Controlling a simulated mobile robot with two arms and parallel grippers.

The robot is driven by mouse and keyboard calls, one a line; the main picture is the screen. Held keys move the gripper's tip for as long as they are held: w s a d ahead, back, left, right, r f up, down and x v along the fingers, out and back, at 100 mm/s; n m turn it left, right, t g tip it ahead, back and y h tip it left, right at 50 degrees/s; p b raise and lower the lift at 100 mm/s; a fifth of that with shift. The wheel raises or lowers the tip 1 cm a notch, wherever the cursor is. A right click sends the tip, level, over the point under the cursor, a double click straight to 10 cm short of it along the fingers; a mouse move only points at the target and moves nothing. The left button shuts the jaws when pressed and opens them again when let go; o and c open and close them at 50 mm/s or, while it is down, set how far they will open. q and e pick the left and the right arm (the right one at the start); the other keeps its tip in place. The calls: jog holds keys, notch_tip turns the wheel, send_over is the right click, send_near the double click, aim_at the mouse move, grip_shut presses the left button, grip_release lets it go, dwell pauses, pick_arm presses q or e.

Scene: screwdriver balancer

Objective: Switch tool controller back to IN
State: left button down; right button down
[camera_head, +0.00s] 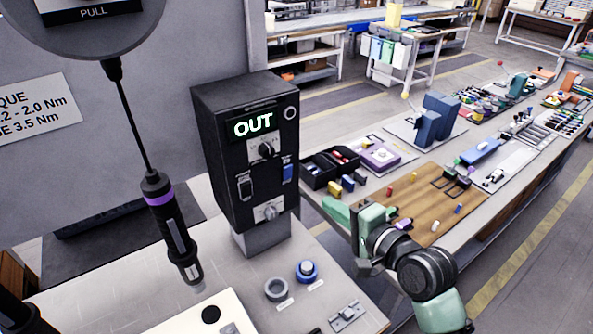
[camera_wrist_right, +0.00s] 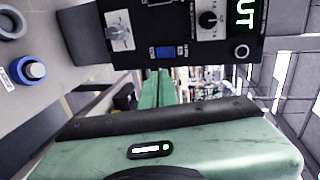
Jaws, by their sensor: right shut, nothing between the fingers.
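The tool controller (camera_head: 219,140) is a black box on a grey post, and its screen (camera_head: 253,125) reads OUT in green. In the right wrist view the controller appears turned sideways, with the blue switch (camera_wrist_right: 165,52) above the fingertips. My right gripper (camera_head: 334,209) is green, shut and empty, to the right of the controller and apart from it. My left gripper is not seen.
A screwdriver (camera_head: 170,230) with a purple ring hangs from a round balancer (camera_head: 88,25) left of the controller. A grey ring (camera_head: 276,289) and a blue button (camera_head: 307,270) sit on the bench in front. A cluttered table (camera_head: 440,205) stands at the right.

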aim_at(289, 168)
jog(key=shift+r, duration=0.65)
jog(key=shift+w, duration=0.1)
jog(key=p+x, duration=0.1)
jog(key=x, duration=0.3)
jog(key=r+p+x, duration=0.1)
jog(key=x, duration=0.4)
jog(key=p+x, duration=0.2)
jog(key=x, duration=0.2)
jog(key=shift+w+a+r, duration=0.15)
jog(key=shift+w+a, duration=0.05)
jog(key=shift+a, duration=0.05)
jog(key=shift+w+a, duration=0.15)
jog(key=shift+w, duration=0.05)
